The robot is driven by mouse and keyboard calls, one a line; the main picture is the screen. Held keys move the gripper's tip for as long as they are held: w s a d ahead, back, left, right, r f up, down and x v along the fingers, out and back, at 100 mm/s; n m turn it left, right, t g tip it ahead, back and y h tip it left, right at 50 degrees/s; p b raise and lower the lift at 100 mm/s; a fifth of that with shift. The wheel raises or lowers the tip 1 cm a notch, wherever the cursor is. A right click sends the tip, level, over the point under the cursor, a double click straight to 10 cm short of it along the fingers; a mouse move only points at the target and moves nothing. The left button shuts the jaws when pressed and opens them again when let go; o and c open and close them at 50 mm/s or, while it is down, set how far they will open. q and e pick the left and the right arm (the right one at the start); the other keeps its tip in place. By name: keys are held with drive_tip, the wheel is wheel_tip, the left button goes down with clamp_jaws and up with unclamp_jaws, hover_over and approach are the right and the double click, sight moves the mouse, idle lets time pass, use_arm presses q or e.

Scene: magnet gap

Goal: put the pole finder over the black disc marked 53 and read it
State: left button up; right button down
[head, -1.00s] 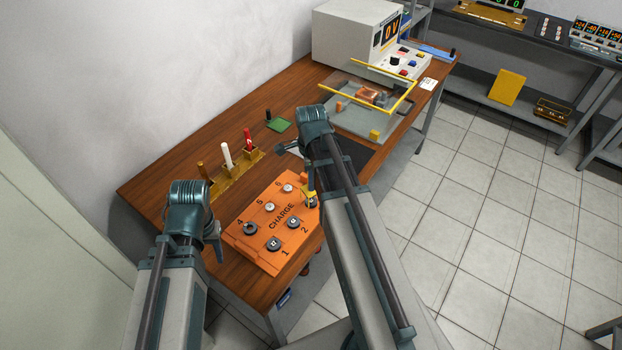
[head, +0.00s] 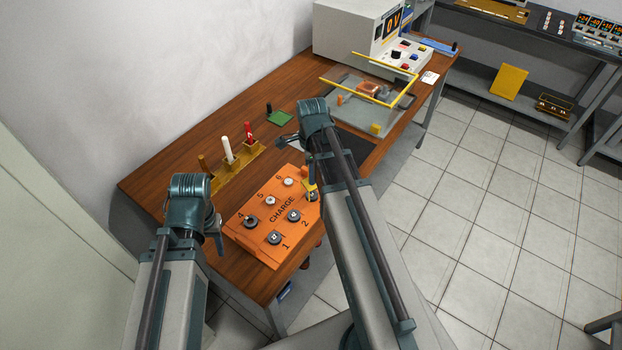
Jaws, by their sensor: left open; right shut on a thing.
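An orange tray (head: 262,243) marked CHARGE holds dark and pale discs in numbered places. My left gripper (head: 217,238) is open and empty, left of the tray.
A yellow rack (head: 231,172) with upright brown, white and red pieces stands behind the tray. A green pad (head: 279,118) with a black peg lies farther back. A yellow-framed fixture (head: 350,115) and a white meter box (head: 345,40) stand at the far end.

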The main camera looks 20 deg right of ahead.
drive_tip(key=shift+r, duration=0.15)
idle(0.4)
wheel_tip(320, 180, up, 6)
drive_tip(key=p, duration=0.6)
drive_tip(key=shift+f, duration=0.2)
